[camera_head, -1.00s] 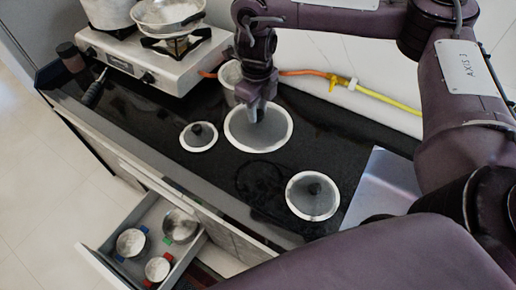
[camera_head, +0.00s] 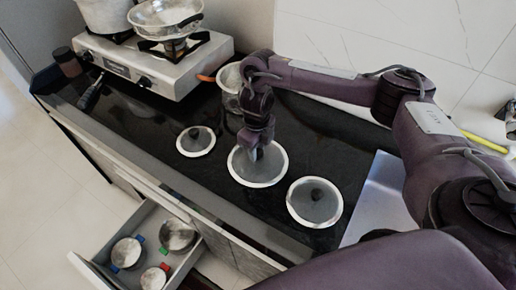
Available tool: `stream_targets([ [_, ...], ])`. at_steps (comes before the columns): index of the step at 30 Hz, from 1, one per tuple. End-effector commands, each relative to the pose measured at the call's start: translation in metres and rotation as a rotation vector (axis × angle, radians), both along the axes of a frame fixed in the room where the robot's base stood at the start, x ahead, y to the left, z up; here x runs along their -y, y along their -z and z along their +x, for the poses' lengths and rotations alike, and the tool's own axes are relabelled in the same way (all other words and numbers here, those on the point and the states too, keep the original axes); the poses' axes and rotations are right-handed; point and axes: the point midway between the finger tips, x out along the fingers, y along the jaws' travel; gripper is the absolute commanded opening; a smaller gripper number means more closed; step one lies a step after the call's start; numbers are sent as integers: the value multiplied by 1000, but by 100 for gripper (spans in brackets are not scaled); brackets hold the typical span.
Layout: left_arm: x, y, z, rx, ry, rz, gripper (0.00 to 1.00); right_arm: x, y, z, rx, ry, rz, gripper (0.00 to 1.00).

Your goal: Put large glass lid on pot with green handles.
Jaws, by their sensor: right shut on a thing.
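My right gripper (camera_head: 259,152) is shut on the knob of the large glass lid (camera_head: 258,175), which has a white rim. The lid is held level over the black counter, close to the medium lid; I cannot tell its exact height. The pot with green handles (camera_head: 178,235) stands in the open drawer at the lower left, upright and uncovered. One green handle shows at its lower left. My left gripper is not in view.
A small lid (camera_head: 196,141) and a medium lid (camera_head: 314,202) lie on the counter (camera_head: 215,188). A blue-handled pot (camera_head: 127,253) and a red-handled pot (camera_head: 153,279) share the drawer (camera_head: 97,267). A stove (camera_head: 150,65) stands at the back left.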

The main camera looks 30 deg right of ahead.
Motion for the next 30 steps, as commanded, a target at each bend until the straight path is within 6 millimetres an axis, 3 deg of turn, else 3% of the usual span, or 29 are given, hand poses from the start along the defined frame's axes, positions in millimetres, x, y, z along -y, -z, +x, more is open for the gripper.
stream_targets([
  [8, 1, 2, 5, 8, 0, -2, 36, -1, 2, 0, 1, -1, 0, 0],
  [9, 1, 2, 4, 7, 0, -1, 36, -1, 3, 0, 0, -1, 0, 30],
  [14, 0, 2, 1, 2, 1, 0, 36, 0, 2, 0, 1, -1, 0, 51],
  [23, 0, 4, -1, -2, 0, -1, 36, 0, 4, 0, 0, -1, 0, 51],
  [30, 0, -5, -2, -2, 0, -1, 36, 1, -29, 2, 6, -3, -1, 51],
])
